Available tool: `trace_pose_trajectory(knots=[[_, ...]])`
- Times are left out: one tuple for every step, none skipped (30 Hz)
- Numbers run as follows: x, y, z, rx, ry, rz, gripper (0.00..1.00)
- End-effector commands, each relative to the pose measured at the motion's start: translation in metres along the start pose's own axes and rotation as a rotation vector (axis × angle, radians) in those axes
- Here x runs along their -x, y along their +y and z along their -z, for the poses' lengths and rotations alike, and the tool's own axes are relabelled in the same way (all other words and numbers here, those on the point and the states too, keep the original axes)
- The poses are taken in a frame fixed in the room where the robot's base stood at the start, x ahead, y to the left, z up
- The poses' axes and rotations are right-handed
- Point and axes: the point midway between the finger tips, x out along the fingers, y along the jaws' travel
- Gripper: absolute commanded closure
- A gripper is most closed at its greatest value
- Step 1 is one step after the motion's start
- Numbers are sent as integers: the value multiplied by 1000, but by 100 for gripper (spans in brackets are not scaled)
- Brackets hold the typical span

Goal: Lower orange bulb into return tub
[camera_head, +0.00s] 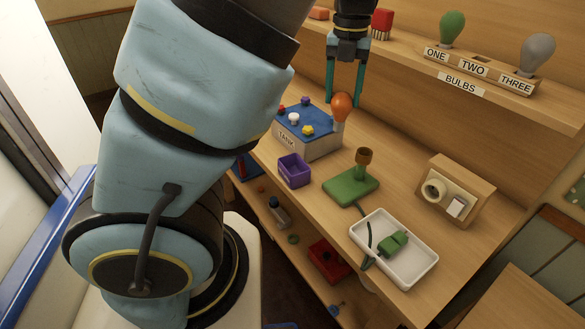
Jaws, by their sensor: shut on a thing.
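The orange bulb (341,108) is upright, its round glass on top and its pale base below. My gripper (344,98) points down from above, with its two teal fingers shut on the bulb's glass. The bulb shows over the right end of the box labelled TANK; its height above the bench is hard to tell. No tub carries a return label. A small open purple tub (293,171) stands in front of the TANK box and looks empty. A shallow white tray (413,264) farther right holds a green block with a cable.
The TANK box (306,143) has a blue top with coloured knobs. A green base (350,187) with a brown socket stands right of the purple tub. The shelf's BULBS rack (482,68) holds green and grey bulbs. A wooden socket block (456,191) stands at right.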

Motion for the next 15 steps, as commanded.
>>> trace_pose_trajectory(knots=[[-3, 11, 2, 6, 2, 0, 100], [-4, 16, 2, 5, 1, 0, 100], [-6, 24, 4, 6, 1, 0, 100], [-9, 29, 4, 5, 2, 0, 100], [-12, 34, 5, 6, 2, 0, 100], [-14, 41, 6, 6, 1, 0, 100], [-19, 46, 7, 6, 1, 0, 100], [-23, 50, 7, 6, 2, 0, 100], [-28, 56, 8, 6, 2, 0, 100], [-31, 61, 9, 5, 2, 0, 100], [-34, 66, 10, 5, 1, -1, 100], [-40, 70, 10, 4, 1, -1, 100], [-44, 74, 11, 4, 2, -1, 100], [-47, 78, 12, 5, 2, -1, 100], [-51, 83, 12, 4, 2, -1, 100]])
